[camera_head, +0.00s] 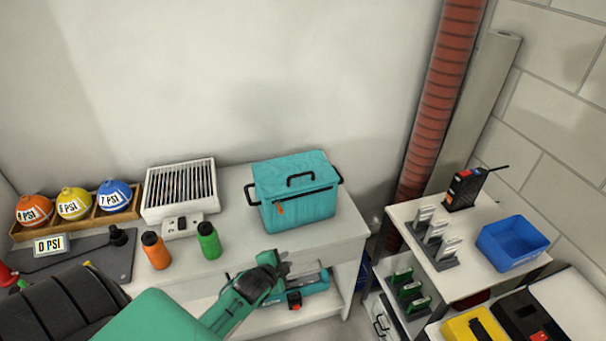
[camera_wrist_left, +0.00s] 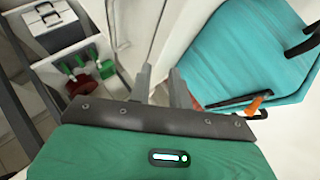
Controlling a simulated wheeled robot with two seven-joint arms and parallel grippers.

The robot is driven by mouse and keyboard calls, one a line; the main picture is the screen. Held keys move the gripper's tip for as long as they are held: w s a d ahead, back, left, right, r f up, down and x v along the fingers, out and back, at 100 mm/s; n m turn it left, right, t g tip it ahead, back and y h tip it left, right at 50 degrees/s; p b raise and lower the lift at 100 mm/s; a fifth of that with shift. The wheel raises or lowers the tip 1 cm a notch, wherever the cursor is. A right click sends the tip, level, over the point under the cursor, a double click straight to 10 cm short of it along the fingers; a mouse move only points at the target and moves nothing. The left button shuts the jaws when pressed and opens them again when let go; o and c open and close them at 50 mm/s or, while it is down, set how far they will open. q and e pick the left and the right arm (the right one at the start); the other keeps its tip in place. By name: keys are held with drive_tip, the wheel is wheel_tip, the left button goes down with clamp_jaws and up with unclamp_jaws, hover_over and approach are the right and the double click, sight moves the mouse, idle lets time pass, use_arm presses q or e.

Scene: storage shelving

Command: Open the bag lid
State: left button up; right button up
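The teal bag (camera_head: 310,208) stands upright on the white bench with its lid (camera_head: 285,168) shut. A black handle (camera_head: 300,178) is on the lid, and black side handles stick out. An orange zipper pull (camera_head: 280,209) hangs at the front left, below the lid edge. My left gripper (camera_head: 284,264) is in front of and below the bag, apart from it. In the left wrist view its fingers (camera_wrist_left: 161,88) are spread with nothing between them; the bag (camera_wrist_left: 235,50) and orange pull (camera_wrist_left: 256,104) lie to their right. My right gripper is not in view.
An orange bottle (camera_head: 156,251) and a green bottle (camera_head: 209,241) stand left of the gripper on the bench (camera_head: 342,232). A grey heater-like box (camera_head: 180,190) stands behind them. A lower shelf holds a teal tool (camera_head: 310,288). A shelf with a blue bin (camera_head: 512,243) stands right.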

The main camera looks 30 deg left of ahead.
sight(302, 175)
use_arm(q)
drive_tip(key=w+a+r+m+t, duration=0.2)
drive_tip(key=w+r+m+t, duration=0.1)
drive_tip(key=r, duration=0.7)
drive_tip(key=w+a+r+m+t, duration=0.2)
drive_tip(key=w+r, duration=0.1)
drive_tip(key=r, duration=0.6)
drive_tip(key=shift+y, duration=0.3)
drive_tip(key=w+p, duration=0.1)
drive_tip(key=w, duration=0.3)
drive_tip(key=w+a+f+p, duration=0.1)
drive_tip(key=w, duration=0.3)
drive_tip(key=w+a+p, duration=0.1)
drive_tip(key=w, duration=0.3)
drive_tip(key=shift+f, duration=0.4)
drive_tip(key=shift+w+f, duration=0.1)
drive_tip(key=shift+w, duration=0.4)
clamp_jaws()
